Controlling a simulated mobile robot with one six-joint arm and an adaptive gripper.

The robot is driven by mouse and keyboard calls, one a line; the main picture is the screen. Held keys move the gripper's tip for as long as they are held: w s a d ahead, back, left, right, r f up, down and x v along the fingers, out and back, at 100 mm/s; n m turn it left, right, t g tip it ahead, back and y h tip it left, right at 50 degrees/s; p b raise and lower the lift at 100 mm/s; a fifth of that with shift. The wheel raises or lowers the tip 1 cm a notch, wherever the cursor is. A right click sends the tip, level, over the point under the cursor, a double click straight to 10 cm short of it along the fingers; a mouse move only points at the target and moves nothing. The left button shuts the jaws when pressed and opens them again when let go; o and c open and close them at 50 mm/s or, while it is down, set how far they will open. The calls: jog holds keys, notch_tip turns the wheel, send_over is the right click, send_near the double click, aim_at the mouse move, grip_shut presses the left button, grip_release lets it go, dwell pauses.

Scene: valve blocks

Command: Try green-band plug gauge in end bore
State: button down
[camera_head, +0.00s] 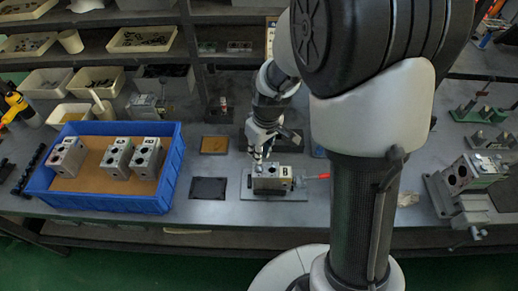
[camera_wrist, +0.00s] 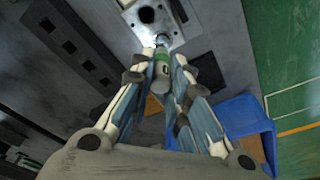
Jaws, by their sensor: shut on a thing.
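A grey metal valve block marked B (camera_head: 270,183) sits in a fixture on the bench in the head view. It also shows at the top of the wrist view (camera_wrist: 133,18), with dark round bores in its face. My gripper (camera_head: 260,150) is above the block, pointing down. In the wrist view my gripper (camera_wrist: 161,82) is shut on the green-band plug gauge (camera_wrist: 161,64), whose green band shows between the fingers. The gauge's metal end meets the block's near edge in that view; I cannot tell whether it is inside a bore.
A red-handled clamp (camera_head: 318,176) is right of the block. A blue tray (camera_head: 110,203) with three blocks stands at left. A black pad (camera_head: 208,188) and a brown pad (camera_head: 215,145) lie between. An angled fixture (camera_head: 450,193) with a block stands at right.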

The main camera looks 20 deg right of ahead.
jog(key=shift+f+b, duration=1)
jog(key=shift+f, duration=0.25)
jog(key=shift+r, duration=0.1)
dwell(1.1)
jog(key=shift+r+p, duration=2.75)
jog(key=shift+r, duration=0.85)
jog(key=shift+f, duration=0.15)
